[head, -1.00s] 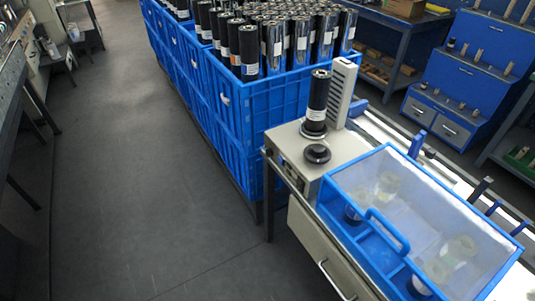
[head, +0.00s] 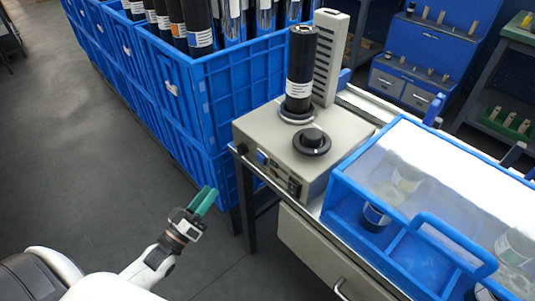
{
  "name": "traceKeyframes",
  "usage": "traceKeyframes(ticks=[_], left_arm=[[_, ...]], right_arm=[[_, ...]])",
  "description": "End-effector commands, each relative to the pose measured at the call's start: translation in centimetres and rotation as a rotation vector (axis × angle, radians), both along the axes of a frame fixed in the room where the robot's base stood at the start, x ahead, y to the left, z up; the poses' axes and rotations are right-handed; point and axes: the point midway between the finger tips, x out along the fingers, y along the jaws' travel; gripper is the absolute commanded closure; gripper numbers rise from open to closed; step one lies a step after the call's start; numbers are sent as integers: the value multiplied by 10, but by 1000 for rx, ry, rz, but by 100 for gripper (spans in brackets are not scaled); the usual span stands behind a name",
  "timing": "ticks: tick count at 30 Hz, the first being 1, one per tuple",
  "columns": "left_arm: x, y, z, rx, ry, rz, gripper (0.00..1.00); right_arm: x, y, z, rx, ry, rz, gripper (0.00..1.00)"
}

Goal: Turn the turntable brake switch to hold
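The grey machine box (head: 330,170) stands on the bench, with a dark roll (head: 301,70) upright on its round turntable (head: 296,116). A black round knob or disc (head: 312,142) sits on top in front of the roll. The front face carries a small black knob (head: 242,148), a blue-lit element (head: 262,157) and a dark switch-like part (head: 294,187). Which one is the brake switch, and its setting, is too small to tell. My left gripper (head: 207,193), with green fingers, is apart from the machine, to its lower left; its opening is unclear. My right gripper is not in view.
Blue crates (head: 230,95) full of rolls stand behind and left of the machine. A blue-framed clear cover (head: 425,215) is on the bench to the right. A grey drawer (head: 325,255) is below. The floor (head: 80,170) at left is clear.

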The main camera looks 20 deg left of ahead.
Motion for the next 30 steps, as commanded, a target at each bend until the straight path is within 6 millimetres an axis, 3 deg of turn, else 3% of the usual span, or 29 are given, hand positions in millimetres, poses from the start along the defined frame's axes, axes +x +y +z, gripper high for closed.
traceKeyframes(ticks=[7, 21, 30], left_arm=[[16, -5, 20, -22, -45, -20, 66], [96, -20, 47, -20, -41, -18, 66], [111, -23, 52, -18, -38, -18, 66]], right_arm=[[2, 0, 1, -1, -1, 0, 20], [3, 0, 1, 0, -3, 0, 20], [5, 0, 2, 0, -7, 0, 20]])
